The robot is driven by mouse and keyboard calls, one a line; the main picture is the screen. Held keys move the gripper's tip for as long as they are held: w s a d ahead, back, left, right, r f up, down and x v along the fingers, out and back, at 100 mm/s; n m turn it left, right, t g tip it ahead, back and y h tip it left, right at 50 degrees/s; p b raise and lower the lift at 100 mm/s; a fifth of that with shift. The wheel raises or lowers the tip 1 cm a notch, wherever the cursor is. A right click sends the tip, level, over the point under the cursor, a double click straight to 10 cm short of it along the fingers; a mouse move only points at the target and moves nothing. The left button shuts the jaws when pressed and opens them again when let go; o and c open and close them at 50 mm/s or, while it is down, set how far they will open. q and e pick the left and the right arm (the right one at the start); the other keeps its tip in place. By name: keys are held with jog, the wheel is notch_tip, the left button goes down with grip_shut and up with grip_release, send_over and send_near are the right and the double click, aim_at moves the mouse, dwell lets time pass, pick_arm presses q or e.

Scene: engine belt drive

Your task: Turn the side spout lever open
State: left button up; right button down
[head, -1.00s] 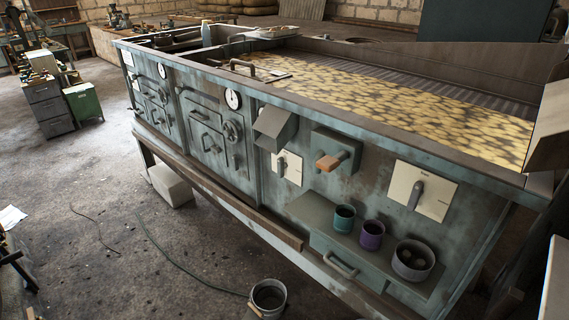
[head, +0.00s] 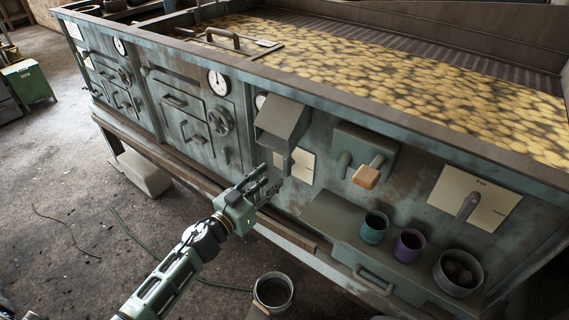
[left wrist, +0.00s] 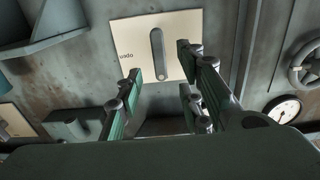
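A grey lever (left wrist: 157,52) hangs on a pale plate (left wrist: 185,25) on the machine's front, and the left wrist view looks onto it upside down. In the head view this plate (head: 303,165) is below a metal hood, with my gripper partly in front of it. A box (head: 352,150) to its right carries an orange-ended handle (head: 368,174). Farther right is another lever (head: 467,207) on a pale plate. I cannot tell which is named the side spout lever. My left gripper (head: 271,184) is open and empty before the nearest plate, fingers apart. My right gripper is not in view.
The hood (head: 283,120) juts out above the plate. A shelf (head: 330,218) with a teal cup (head: 374,228), a purple cup (head: 409,246) and a grey pot (head: 458,272) sticks out to the right. A bucket (head: 273,291) stands on the floor below.

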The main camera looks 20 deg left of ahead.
aim_at(285, 167)
pick_arm(q)
jog(key=x, duration=0.6)
jog(key=shift+w+d, duration=0.15)
jog(key=shift+w, duration=0.15)
grip_shut()
